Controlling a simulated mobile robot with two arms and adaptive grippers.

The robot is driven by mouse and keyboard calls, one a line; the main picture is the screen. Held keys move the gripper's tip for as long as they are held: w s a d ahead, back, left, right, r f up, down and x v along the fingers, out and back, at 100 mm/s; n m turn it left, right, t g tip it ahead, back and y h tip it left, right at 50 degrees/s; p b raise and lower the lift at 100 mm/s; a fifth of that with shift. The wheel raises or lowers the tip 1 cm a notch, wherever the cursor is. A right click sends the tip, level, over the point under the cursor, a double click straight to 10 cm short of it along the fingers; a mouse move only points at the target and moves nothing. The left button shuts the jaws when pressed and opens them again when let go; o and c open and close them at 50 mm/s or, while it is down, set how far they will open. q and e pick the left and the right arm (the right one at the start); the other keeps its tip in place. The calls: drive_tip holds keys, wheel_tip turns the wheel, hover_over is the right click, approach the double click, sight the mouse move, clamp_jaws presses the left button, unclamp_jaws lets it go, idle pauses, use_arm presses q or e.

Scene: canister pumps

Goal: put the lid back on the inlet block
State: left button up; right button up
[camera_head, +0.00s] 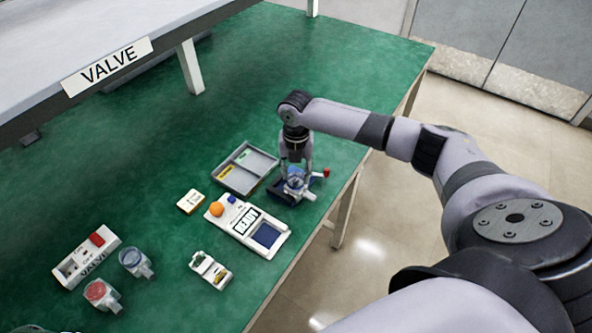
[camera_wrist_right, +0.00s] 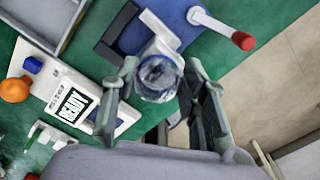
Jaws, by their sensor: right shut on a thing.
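My right gripper (camera_head: 296,166) points down over the clamp fixture near the table's right edge. In the wrist view, its two fingers (camera_wrist_right: 158,92) are shut on a clear round lid (camera_wrist_right: 158,76) with a blue ring showing through it. A grey-white inlet block (camera_wrist_right: 158,32) lies just beyond the lid, on the blue clamp fixture (camera_wrist_right: 131,38). The lid is over or against the block; I cannot tell whether it is seated.
A red-tipped handle (camera_head: 326,173) sticks out beside the fixture. A white READY device (camera_head: 278,230) with an orange knob and a grey divided tray (camera_head: 226,181) are close by. Two round-topped blocks, blue (camera_head: 134,260) and red (camera_head: 99,293), stand front left.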

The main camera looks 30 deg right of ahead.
drive_tip(key=shift+p, duration=0.35)
idle(0.6)
drive_tip(key=shift+f, duration=0.15)
idle(0.8)
drive_tip(key=shift+p, duration=0.45)
idle(0.6)
drive_tip(key=o, duration=0.9)
drive_tip(key=shift+o, duration=0.3)
drive_tip(key=o, duration=0.4)
drive_tip(key=shift+o, duration=0.2)
